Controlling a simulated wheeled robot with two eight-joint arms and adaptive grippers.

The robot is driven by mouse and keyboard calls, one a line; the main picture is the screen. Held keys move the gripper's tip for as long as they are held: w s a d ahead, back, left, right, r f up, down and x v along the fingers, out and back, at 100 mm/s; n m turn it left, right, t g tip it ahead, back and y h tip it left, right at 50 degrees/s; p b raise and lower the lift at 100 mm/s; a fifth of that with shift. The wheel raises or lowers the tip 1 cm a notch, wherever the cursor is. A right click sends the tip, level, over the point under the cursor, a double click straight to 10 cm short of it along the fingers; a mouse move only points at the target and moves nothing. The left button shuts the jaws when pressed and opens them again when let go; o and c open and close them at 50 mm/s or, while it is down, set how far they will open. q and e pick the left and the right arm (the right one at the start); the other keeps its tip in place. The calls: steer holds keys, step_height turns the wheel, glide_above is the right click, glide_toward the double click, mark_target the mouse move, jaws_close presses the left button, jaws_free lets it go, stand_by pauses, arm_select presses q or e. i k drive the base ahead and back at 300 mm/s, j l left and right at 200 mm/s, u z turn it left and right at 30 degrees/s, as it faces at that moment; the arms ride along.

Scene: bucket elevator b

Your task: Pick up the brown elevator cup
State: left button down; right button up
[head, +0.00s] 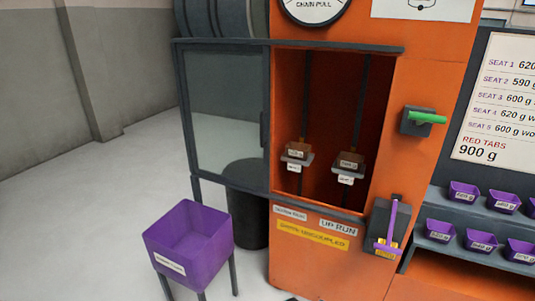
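Two small brown elevator cups show inside the open orange cabinet in the head view. The left brown cup (298,148) sits at a grey seat (295,160) on a dark vertical strip. The right brown cup (350,160) sits at a similar seat (347,171), slightly lower in the picture. Each has small pale labels that are too small to read. Neither of my grippers is in view.
The orange cabinet (330,270) has a glazed door (225,110) swung out left. A purple bin (188,242) on legs stands at front left. A green handle (427,118) and a purple lever (392,228) are right of the opening. Purple cups (463,191) fill right shelves.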

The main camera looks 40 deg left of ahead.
mark_target(296, 152)
steer(key=u, duration=1.3)
steer(key=i, duration=0.35)
steer(key=z, duration=0.05)
